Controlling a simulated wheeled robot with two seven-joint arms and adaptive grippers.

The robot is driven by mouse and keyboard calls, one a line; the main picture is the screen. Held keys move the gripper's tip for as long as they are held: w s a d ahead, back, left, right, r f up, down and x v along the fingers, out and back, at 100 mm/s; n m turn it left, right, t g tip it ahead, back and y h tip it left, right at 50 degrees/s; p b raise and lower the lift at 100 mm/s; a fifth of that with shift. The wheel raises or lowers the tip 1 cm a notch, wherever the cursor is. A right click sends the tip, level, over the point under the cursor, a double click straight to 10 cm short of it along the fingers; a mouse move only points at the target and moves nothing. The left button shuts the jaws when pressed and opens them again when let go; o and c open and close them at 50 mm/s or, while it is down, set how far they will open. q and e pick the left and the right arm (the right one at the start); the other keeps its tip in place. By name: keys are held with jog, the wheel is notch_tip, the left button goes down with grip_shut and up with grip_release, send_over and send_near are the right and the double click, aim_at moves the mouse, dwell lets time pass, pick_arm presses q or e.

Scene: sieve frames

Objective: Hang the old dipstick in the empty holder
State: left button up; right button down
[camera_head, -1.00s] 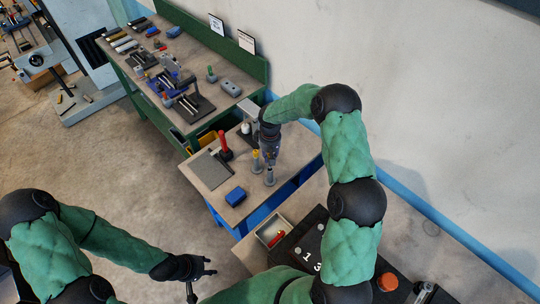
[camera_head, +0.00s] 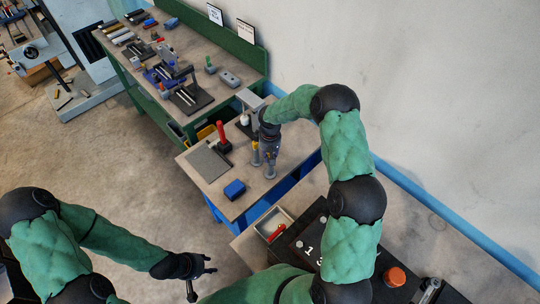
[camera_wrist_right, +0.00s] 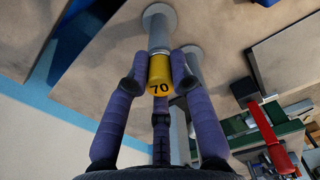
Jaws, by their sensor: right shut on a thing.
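My right gripper (camera_head: 268,152) is over the small middle table. In the right wrist view its fingers close around the yellow head (camera_wrist_right: 159,74) of a dipstick, marked 70. A grey holder (camera_wrist_right: 158,28) with a round base lies in line beyond that head; whether the dipstick is inside it I cannot tell. A second round-based holder (camera_wrist_right: 194,62) stands beside it, its top hidden by a finger. In the head view a yellow top (camera_head: 254,146) shows on the left post. My left gripper (camera_head: 203,276) is open and empty over the floor.
On the middle table are a grey plate (camera_head: 208,163), a blue box (camera_head: 234,189) and a red-handled tool (camera_head: 222,135). A green bench (camera_head: 215,75) with several tools stands behind. A small bin (camera_head: 273,222) and a dark numbered board (camera_head: 310,236) are nearer me.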

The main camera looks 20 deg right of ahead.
jog(key=c, duration=1)
grip_release()
notch_tip(320, 180, up, 12)
dwell(0.5)
